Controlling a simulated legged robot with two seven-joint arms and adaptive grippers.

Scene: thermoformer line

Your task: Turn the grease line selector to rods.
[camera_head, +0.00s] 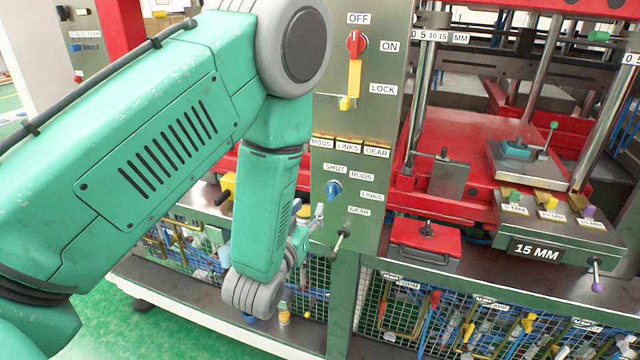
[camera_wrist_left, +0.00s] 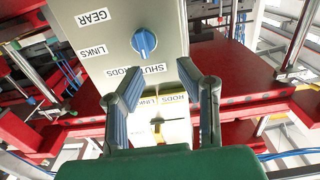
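The grease line selector is a blue knob (camera_head: 334,189) on the grey panel, ringed by the labels SHUT, RODS, LINKS and GEAR. In the left wrist view the knob (camera_wrist_left: 144,42) shows upside down, with its white mark seeming to lie toward SHUT. The RODS label (camera_head: 361,176) is to the upper right of the knob in the head view. My left gripper (camera_head: 312,222) is below and left of the knob, partly hidden by my arm. In the wrist view its fingers (camera_wrist_left: 160,68) are spread and empty, apart from the knob. My right gripper is out of view.
A black-knobbed lever (camera_head: 340,240) stands below the selector. A red box (camera_head: 425,241) is to the right. Wire mesh guards (camera_head: 400,315) line the bottom.

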